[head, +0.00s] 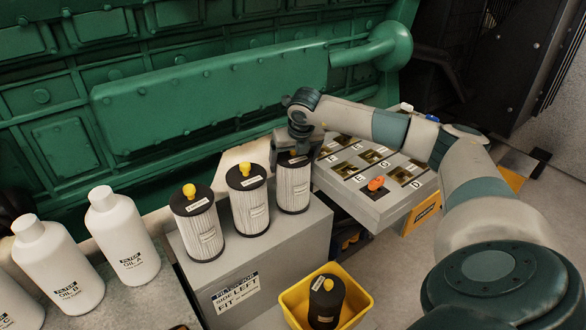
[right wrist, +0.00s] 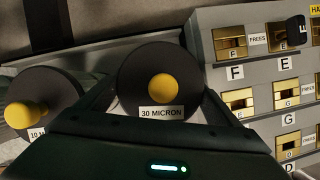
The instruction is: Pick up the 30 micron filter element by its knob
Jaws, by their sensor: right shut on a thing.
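The 30 micron filter element (head: 293,190) is the rightmost of three pale pleated filters with dark caps. It appears to stand upright on the grey box. My right gripper (head: 296,152) reaches down over its cap and is shut on it; the gripper mostly hides the knob in the head view. In the right wrist view the cap shows from above, with its yellow knob (right wrist: 163,88) and a "30 MICRON" label (right wrist: 161,112). My fingers lie at both sides of the cap; their exact contact with the knob is unclear. My left gripper is not in view.
Two more filters (head: 198,225) (head: 248,205) with yellow knobs stand close at left. A yellow bin (head: 292,300) holding a dark filter is in front. A lettered grey panel (head: 375,208) is at right, white oil bottles (head: 122,240) at left, the green engine (head: 210,90) behind.

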